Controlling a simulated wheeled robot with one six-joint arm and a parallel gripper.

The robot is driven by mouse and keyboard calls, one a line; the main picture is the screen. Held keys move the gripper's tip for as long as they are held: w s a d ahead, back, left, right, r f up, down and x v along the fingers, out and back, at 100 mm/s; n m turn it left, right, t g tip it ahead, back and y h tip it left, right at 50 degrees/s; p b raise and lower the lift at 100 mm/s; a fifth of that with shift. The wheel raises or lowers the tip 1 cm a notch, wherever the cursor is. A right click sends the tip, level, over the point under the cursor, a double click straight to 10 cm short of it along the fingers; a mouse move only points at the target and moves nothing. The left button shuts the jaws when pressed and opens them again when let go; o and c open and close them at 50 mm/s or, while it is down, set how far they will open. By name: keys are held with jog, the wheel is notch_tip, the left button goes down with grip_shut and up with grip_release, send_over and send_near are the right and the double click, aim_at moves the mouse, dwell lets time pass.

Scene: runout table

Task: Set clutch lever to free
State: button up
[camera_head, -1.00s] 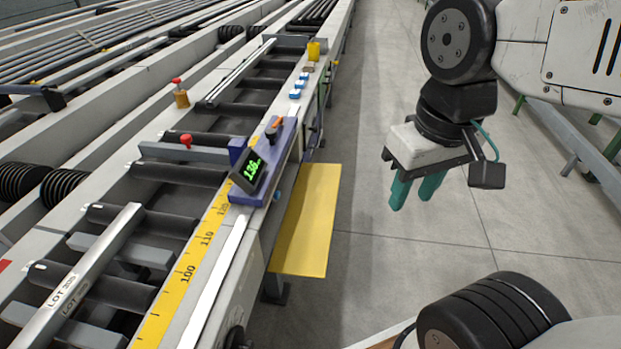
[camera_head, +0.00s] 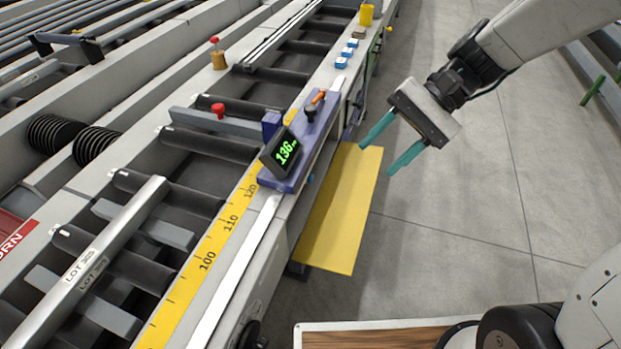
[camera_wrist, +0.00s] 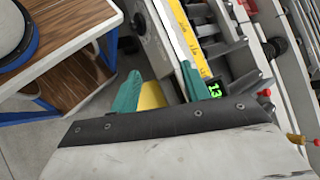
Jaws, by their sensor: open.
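A small lever with an orange end and a dark knob (camera_head: 316,98) sits on the blue-purple carriage (camera_head: 282,181), behind a display (camera_head: 286,151) with green digits. No lever is legibly marked as the clutch lever, so I cannot tell whether this is it. My gripper (camera_head: 377,157) is open and empty, its two teal fingers pointing left toward the runout table. It is to the right of the carriage, apart from it, over the aisle side. In the wrist view its fingers (camera_wrist: 160,70) are spread, and the right one partly covers the carriage area beside the display (camera_wrist: 215,90).
The table carries a yellow scale (camera_head: 207,262), rollers and a LOT-labelled bar (camera_head: 95,262). The grey floor (camera_head: 460,240) at right is clear.

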jog(key=w+a+f+m+t+y, duration=0.35)
jog(key=w+f+m, duration=0.25)
jog(key=w+f, duration=0.3)
jog(key=w+a+f+m+t+y, duration=0.2)
jog(key=w+f+m+y, duration=0.3)
jog(key=w+f, duration=0.4)
jog(key=m+t, duration=0.5)
jog(key=m, duration=0.1)
send_near(311, 179)
jog(key=shift+w+a+f+h, duration=0.15)
jog(key=shift+w+a, duration=0.2)
jog(key=shift+a, duration=0.25)
jog(key=shift+w+a+f+h, duration=0.1)
jog(key=shift+w+a, duration=0.3)
jog(key=shift+a, duration=0.2)
jog(key=shift+w+a+f, duration=0.1)
jog(key=shift+a, duration=0.1)
jog(key=x, duration=0.7)
jog(key=shift+w+a, duration=0.1)
grip_shut()
